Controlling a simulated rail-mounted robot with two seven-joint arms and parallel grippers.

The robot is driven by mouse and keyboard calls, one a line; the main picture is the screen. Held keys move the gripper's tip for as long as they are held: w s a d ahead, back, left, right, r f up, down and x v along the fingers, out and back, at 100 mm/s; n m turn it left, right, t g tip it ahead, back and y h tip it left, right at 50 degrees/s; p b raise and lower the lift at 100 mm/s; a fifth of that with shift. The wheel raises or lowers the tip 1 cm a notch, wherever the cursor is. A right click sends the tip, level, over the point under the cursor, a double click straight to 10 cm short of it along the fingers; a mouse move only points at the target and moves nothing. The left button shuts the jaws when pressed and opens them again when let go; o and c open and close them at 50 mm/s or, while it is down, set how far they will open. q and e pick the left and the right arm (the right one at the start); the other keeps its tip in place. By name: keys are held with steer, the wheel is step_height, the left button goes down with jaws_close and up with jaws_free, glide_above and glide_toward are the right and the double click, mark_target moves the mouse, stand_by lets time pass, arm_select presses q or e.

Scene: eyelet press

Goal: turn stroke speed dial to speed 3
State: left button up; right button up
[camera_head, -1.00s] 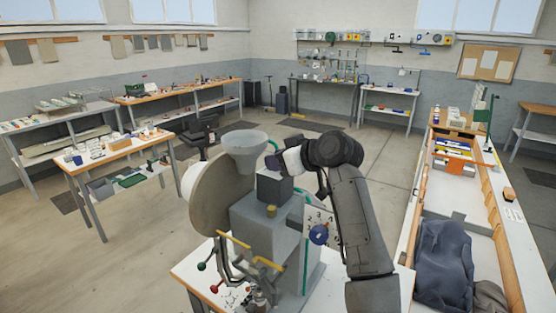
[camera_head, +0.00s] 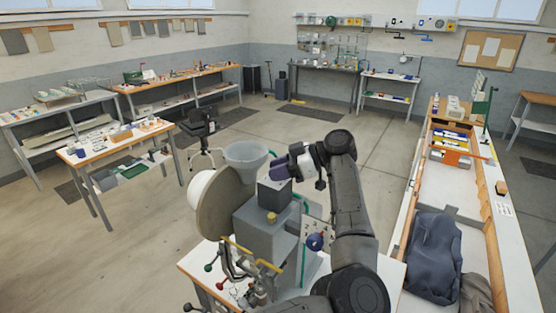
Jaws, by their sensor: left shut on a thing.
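The stroke speed dial is a blue round knob (camera_head: 314,242) on a pale plate with dark numerals (camera_head: 307,228), on the right side of the grey eyelet press (camera_head: 262,233). The numerals and the knob's setting are too small to read surely. My left gripper (camera_head: 284,172) is up beside the press's top block, below and right of the funnel, well above the dial and apart from it. It is shut on a small dark purple thing (camera_head: 278,173), whose shape is partly hidden. My right gripper is not in view.
A grey funnel (camera_head: 246,153) and a large tan disc (camera_head: 222,208) stand at the press's left. Yellow-handled levers (camera_head: 238,246) are at its front. A long bench with a dark cloth (camera_head: 433,258) stands at right. The floor behind the press is open.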

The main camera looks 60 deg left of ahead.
arm_select(q)
steer(key=shift+a+r+n+g+h+p, duration=0.15)
steer(key=shift+n+g+h+p, duration=0.35)
steer(key=shift+n+h, duration=0.8)
steer(key=shift+h, duration=0.1)
steer(key=shift+n+h, duration=0.3)
steer(key=shift+g, duration=0.3)
steer(key=o, duration=0.9)
steer(key=shift+p, duration=0.3)
